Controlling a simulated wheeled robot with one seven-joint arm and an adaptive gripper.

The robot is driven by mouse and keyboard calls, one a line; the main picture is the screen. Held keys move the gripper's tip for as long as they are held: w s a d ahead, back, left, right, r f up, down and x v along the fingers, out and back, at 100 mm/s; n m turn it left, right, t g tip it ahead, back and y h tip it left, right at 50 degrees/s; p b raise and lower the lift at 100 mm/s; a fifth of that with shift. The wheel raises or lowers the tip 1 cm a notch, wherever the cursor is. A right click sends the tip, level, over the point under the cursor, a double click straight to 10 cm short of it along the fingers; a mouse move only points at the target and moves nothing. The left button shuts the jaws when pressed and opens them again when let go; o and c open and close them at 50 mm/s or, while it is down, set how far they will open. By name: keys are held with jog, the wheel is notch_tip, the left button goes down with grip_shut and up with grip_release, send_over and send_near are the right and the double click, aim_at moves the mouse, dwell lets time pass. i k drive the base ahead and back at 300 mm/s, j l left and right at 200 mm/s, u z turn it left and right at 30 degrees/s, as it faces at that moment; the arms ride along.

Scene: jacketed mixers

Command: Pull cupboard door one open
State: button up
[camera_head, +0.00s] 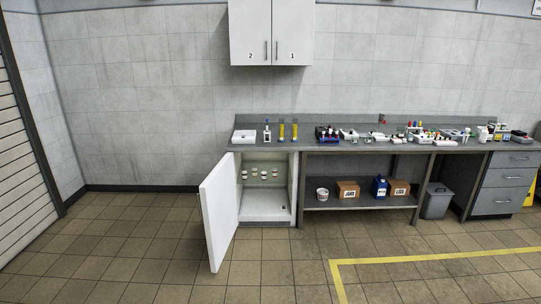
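A white wall cupboard hangs above the bench with two doors side by side. Its right door, cupboard door one (292,33), carries the label "1" and a dark vertical handle (277,50) near its left edge; it is shut. Its left door, door two (249,33), carries the label "2" with a handle near its right edge, and it is shut too. The cupboard's inside is hidden. My gripper and arm do not show in the head view.
Below, a floor cupboard's white door (220,211) stands wide open into the floor space, showing small jars inside. The grey bench (340,146) holds bottles and lab items. A grey bin (436,201) stands right. Tiled floor (130,235) at left is clear.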

aim_at(293, 21)
jog(key=i, duration=2.1)
jog(key=i+u, duration=0.1)
jog(key=i, duration=0.45)
jog(key=i+l+u, duration=0.1)
jog(key=i, duration=0.4)
jog(key=i+l+u, duration=0.1)
jog(key=i, duration=0.4)
jog(key=i+l+u, duration=0.1)
jog(key=i+l, duration=0.2)
jog(key=i, duration=0.25)
